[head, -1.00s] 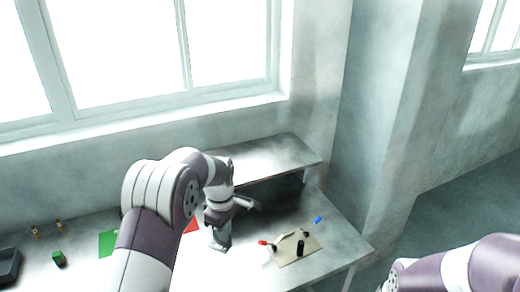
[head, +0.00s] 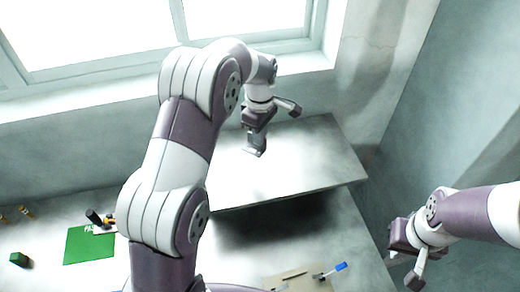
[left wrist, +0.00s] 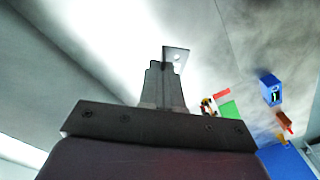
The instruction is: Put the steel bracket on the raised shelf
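The steel bracket (head: 255,145) is a small grey metal piece held by my left gripper (head: 257,127) over the raised shelf (head: 300,165). In the left wrist view the bracket (left wrist: 177,57), with a round hole, sticks out past the closed fingers (left wrist: 163,90). In the head view it appears over the back left part of the shelf top; I cannot tell whether it touches it. The shelf is a pale grey slab above the table. My right gripper (head: 408,258) is at the right, empty, with its fingers apart.
A green mat (head: 88,246), a green block (head: 19,259) and a dark-handled item (head: 97,218) lie on the table at the left. A beige board (head: 300,280) with a blue marker (head: 335,270) lies at the front. The visible shelf top is otherwise clear.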

